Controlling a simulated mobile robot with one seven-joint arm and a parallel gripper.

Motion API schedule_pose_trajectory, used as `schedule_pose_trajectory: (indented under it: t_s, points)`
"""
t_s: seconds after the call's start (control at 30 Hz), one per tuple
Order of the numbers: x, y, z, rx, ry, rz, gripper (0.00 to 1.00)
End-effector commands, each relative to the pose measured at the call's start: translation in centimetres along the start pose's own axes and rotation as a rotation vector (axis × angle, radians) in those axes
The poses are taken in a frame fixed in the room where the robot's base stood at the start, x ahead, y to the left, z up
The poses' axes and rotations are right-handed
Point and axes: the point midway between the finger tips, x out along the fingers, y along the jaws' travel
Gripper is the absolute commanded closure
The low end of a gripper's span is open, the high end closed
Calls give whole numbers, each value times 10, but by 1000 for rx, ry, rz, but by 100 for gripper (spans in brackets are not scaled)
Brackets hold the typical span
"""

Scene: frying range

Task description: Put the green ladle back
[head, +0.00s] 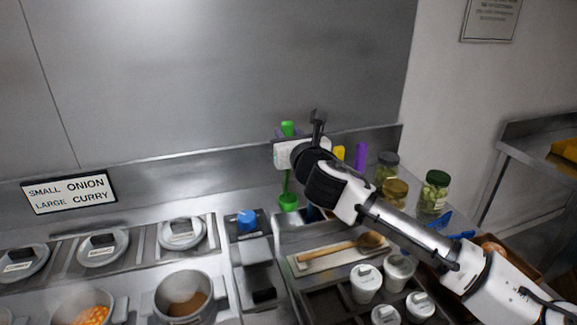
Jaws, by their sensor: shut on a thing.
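The green ladle (288,202) hangs upright in my gripper (288,140), its handle top showing above the jaws and its bowl at the bottom. My gripper is shut on the ladle's handle in front of the steel back wall. The bowl appears just above or against the counter beside a blue-topped item (247,220); I cannot tell whether it touches. Behind my arm, a yellow handle (339,153) and a purple handle (361,156) stand up; what holds them is hidden by my arm.
Jars (434,192) stand right of my arm. A wooden spoon (340,248) lies on a tray, with several white lidded pots (365,283) in front. Lidded pans (182,234) and open pots (184,298) fill the left counter.

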Motion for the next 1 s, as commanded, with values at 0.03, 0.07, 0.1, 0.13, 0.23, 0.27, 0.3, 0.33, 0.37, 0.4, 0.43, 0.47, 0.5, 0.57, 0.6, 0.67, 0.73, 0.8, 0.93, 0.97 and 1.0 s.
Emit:
schedule_pose_trajectory:
  t_s: [0.03,0.07,0.1,0.13,0.23,0.27,0.3,0.33,0.37,0.4,0.43,0.47,0.5,0.57,0.6,0.67,0.73,0.8,0.93,0.97,1.0]
  points:
    - [0,-1,-9,7,1,0,98]
    - [0,0,-15,7,1,0,98]
    - [0,0,-22,5,1,0,98]
    - [0,0,-26,5,1,1,98]
    - [0,-1,-37,3,1,-1,98]
    - [0,-1,-39,2,1,-1,98]
    - [0,-1,-41,1,0,-1,98]
    - [0,-1,-42,1,0,-1,98]
    - [0,-1,-44,1,0,-1,98]
    - [0,-1,-47,2,1,-1,98]
    - [0,0,-50,2,1,0,98]
    - [0,0,-54,3,1,0,98]
    - [1,-1,-59,4,1,-1,98]
    - [1,-1,-67,5,1,-1,98]
    - [1,-1,-71,4,0,-1,98]
    - [1,-1,-76,2,0,-1,98]
    - [1,-1,-80,0,0,-1,98]
    - [1,-1,-81,-1,0,-1,98]
    - [1,-1,-81,-1,0,-1,98]
    - [1,-1,-81,-1,0,-1,98]
    - [1,-1,-81,-1,0,-1,98]
